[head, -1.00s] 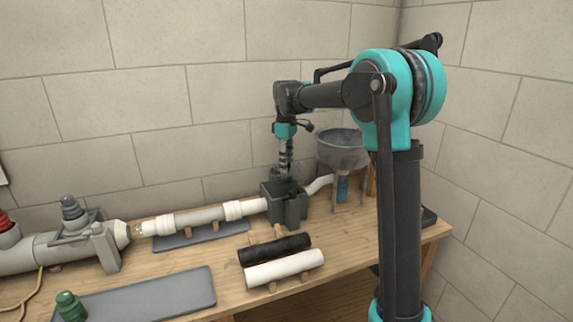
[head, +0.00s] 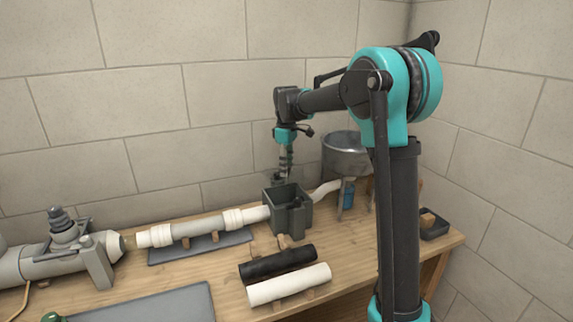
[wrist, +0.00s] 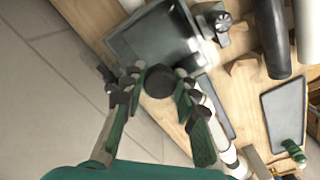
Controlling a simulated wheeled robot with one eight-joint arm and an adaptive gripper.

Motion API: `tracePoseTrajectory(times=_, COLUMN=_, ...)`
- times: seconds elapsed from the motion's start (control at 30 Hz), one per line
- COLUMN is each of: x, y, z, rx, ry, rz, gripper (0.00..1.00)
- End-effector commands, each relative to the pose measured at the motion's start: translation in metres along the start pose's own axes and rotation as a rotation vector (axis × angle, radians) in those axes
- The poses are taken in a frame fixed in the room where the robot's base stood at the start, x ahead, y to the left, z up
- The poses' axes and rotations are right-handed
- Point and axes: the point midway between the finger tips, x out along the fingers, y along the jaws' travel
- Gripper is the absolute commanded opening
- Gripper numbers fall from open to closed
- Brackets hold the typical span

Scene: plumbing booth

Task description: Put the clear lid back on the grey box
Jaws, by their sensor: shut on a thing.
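The grey box (head: 290,218) stands on the bench near the wall, its top open and dark inside in the head view. In the wrist view the box (wrist: 125,45) lies just beyond my fingertips. My gripper (head: 283,172) is above the box's far side, pointing down. In the wrist view my gripper (wrist: 158,84) is shut on a round dark knob (wrist: 160,82), which appears to be the handle of the clear lid. The lid's transparent plate is hard to make out, and I cannot tell whether it touches the box.
A metal funnel bowl (head: 346,152) on legs stands close right of the box. A white pipe (head: 200,227) joins the box from the left. A black tube (head: 277,262) and a white tube (head: 288,285) lie in front. A small dark tray (head: 434,224) is at the right edge.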

Motion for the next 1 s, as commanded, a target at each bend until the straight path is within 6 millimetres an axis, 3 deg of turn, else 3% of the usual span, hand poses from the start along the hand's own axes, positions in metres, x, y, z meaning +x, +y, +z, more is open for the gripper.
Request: tracePoseTrajectory(times=1.0, x=0.054, y=0.000, z=0.000, rx=0.000, ry=0.000, rz=0.000, gripper=0.00)
